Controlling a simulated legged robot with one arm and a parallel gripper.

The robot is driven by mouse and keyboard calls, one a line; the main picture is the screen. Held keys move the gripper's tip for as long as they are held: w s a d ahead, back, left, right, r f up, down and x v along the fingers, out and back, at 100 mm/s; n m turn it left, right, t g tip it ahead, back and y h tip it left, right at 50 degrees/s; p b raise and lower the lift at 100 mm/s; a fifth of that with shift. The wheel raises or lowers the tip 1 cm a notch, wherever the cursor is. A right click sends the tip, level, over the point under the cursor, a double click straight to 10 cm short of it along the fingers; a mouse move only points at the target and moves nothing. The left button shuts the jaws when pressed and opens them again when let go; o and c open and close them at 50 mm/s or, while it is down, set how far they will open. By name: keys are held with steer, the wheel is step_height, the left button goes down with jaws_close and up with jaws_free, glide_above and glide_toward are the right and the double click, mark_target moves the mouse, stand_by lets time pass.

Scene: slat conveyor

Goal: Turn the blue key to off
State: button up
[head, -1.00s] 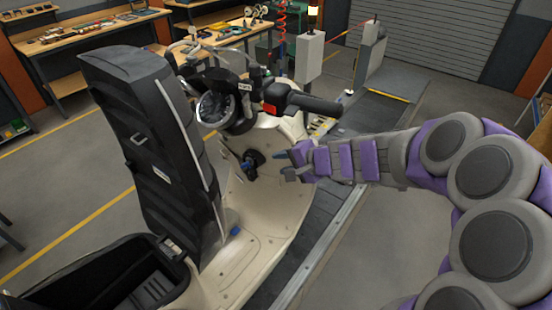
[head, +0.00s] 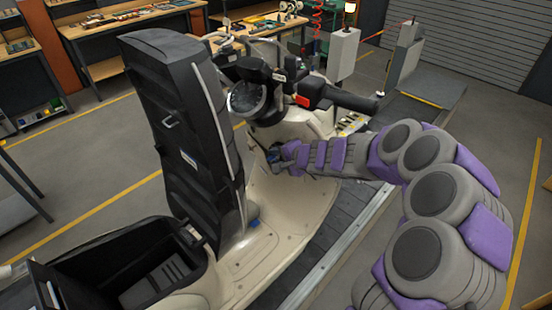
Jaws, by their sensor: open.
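A cream scooter (head: 285,215) stands with its seat raised, its inner front panel facing my arm. The dark key switch with the blue key (head: 272,156) is on this panel, below the handlebar. My gripper (head: 279,158) is at the key switch, coming from the right. Its fingers overlap the key in the picture, so most of the key is hidden. The jaws are open. I cannot tell whether they touch the key or which way it is turned.
The black handlebar grip (head: 352,100) and round gauge (head: 247,98) are just above my gripper. The raised black seat (head: 185,130) stands to the left, behind the open storage bin (head: 125,275). Workbenches (head: 130,30) line the back. The conveyor (head: 330,235) runs beneath the scooter.

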steer(key=shift+x, duration=0.85)
steer(key=shift+s, duration=0.1)
jaws_close()
steer(key=b, duration=0.3)
steer(key=shift+f+b, duration=0.2)
steer(key=shift+b, duration=0.1)
steer(key=t+y+b, duration=0.1)
steer(key=b, duration=0.6)
steer(key=shift+s+f+t, duration=0.1)
steer(key=shift+f+t, duration=0.05)
steer(key=shift+t, duration=0.25)
steer(key=shift+t+y+b, duration=0.3)
steer(key=shift+b, duration=1.1)
